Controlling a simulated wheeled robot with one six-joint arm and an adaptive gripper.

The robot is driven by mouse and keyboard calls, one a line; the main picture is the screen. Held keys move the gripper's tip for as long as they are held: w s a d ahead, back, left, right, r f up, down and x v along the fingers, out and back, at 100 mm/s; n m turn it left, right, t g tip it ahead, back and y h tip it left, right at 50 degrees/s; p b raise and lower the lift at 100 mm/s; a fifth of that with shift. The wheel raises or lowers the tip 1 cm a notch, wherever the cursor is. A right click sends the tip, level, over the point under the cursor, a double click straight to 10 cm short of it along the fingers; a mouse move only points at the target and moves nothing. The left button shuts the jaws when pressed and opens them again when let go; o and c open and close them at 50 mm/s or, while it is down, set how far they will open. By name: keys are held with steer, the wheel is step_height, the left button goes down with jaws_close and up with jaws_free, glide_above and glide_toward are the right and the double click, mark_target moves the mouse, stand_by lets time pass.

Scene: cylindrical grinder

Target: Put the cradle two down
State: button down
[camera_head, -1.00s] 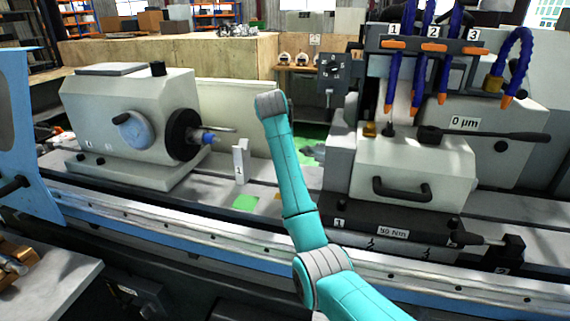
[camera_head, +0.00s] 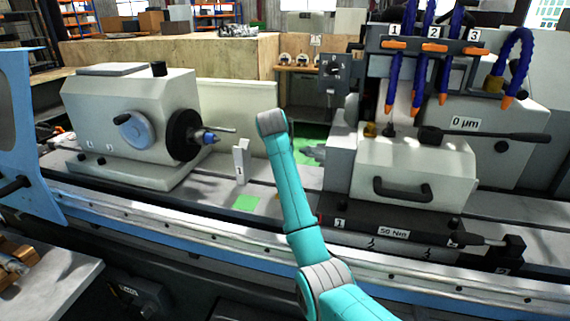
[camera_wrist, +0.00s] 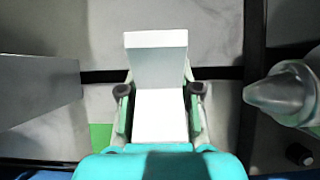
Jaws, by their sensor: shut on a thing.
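A white cradle (camera_wrist: 160,112) is held between the two fingers of my gripper (camera_wrist: 159,92) in the wrist view. Its sides touch both fingers, and no number shows on it. In the head view my gripper and this cradle are hidden behind my teal arm. Another white cradle marked 1 (camera_head: 241,162) stands upright on the machine bed (camera_head: 165,212), left of my arm. A grey block at the left of the wrist view (camera_wrist: 38,88) appears to be that cradle. A green patch (camera_head: 246,203) lies on the bed in front of it.
The workhead with its centre (camera_head: 209,137) stands at the left. The tailstock (camera_head: 415,180) stands at the right, and its pointed centre (camera_wrist: 282,95) is close to the right of my gripper.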

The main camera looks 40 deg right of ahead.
steer(key=c, duration=0.8)
jaws_free()
steer(key=v, duration=1.2)
steer(key=shift+r, duration=0.4)
